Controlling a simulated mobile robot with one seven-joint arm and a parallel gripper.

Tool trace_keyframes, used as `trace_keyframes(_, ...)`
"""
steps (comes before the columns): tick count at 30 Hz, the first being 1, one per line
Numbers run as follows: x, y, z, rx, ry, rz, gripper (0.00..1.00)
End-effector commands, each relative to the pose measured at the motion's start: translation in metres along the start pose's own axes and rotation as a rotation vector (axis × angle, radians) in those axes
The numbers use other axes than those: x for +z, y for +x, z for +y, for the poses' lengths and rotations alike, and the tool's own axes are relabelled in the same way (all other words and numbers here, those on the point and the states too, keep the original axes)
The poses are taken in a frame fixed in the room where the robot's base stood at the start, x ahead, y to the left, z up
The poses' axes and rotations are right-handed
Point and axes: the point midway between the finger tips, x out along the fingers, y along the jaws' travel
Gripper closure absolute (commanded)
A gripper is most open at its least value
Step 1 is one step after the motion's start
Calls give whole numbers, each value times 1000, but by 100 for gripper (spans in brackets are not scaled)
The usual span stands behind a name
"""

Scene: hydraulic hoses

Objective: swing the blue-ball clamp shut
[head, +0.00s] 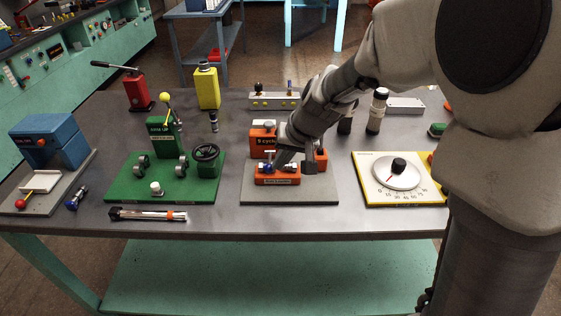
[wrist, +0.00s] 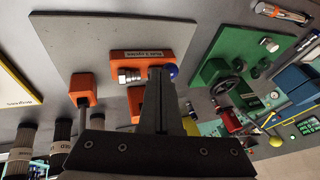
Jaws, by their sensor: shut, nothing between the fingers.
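The clamp's blue ball (head: 265,167) sits at the left end of the front orange block (head: 278,181), on a grey plate (head: 300,198). In the wrist view the blue ball (wrist: 173,71) shows beside my fingertips, next to a silver fitting (wrist: 129,76) on the labelled orange block (wrist: 150,60). My gripper (head: 284,160) is shut and empty, low over this block. In the wrist view its closed fingertips (wrist: 160,74) appear at or very close to the ball; I cannot tell whether they touch. The clamp's arm is mostly hidden by my fingers.
An orange box (head: 263,141) stands behind, and another orange block (head: 321,160) stands to the right on the plate. A green fixture (head: 135,190) with a yellow-ball lever is to the left. A yellow-edged dial board (head: 375,195) is to the right. The table's front strip is mostly clear.

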Motion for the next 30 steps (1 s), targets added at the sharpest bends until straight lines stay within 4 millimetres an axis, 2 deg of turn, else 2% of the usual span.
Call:
trace_keyframes(1,4,8,3,0,-4,12,100)
trace_keyframes(13,14,16,6,0,-30,86,100)
trace_keyframes(30,15,15,5,0,-30,84,100)
